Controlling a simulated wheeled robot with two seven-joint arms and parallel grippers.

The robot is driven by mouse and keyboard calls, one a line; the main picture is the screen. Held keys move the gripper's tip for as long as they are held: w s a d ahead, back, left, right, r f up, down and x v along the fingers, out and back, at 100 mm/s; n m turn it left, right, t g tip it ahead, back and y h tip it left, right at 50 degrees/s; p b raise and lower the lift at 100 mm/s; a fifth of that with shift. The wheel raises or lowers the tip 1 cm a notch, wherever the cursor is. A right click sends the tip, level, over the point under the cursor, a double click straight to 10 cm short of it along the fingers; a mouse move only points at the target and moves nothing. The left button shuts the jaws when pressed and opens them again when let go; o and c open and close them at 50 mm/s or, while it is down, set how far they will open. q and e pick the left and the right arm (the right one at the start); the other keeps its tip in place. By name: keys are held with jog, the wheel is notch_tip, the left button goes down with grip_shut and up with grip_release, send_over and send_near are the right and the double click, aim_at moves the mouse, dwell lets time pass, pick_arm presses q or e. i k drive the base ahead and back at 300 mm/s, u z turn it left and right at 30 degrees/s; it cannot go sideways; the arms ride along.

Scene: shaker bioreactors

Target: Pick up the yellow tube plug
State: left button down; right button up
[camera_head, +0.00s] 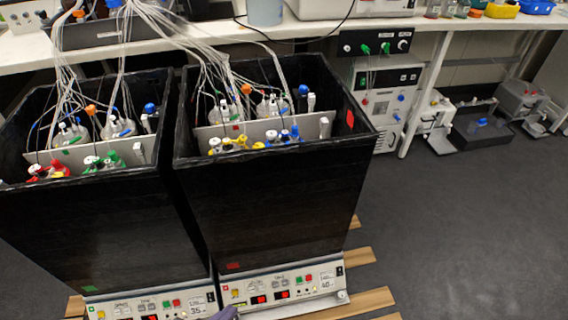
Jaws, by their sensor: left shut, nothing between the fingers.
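Several yellow plugs (242,141) show in the front part of the right black shaker box (275,200), beside blue ones. I cannot tell which one is the yellow tube plug. Their lower parts are hidden behind the box's front wall. A small purple-grey piece of my left gripper (227,313) shows at the bottom edge, in front of the right box's control panel. It is shut and empty, well below and apart from the yellow plugs. My right gripper is not in view.
A second black box (100,225) with red and green plugs stands close on the left. Thin tubes (205,50) hang into both boxes from above. A white bench (420,24) runs behind. The grey floor (470,230) on the right is clear.

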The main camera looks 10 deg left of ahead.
aim_at(240, 141)
jog(key=z, duration=1.75)
jog(key=i, duration=3)
jog(key=u, duration=4.4)
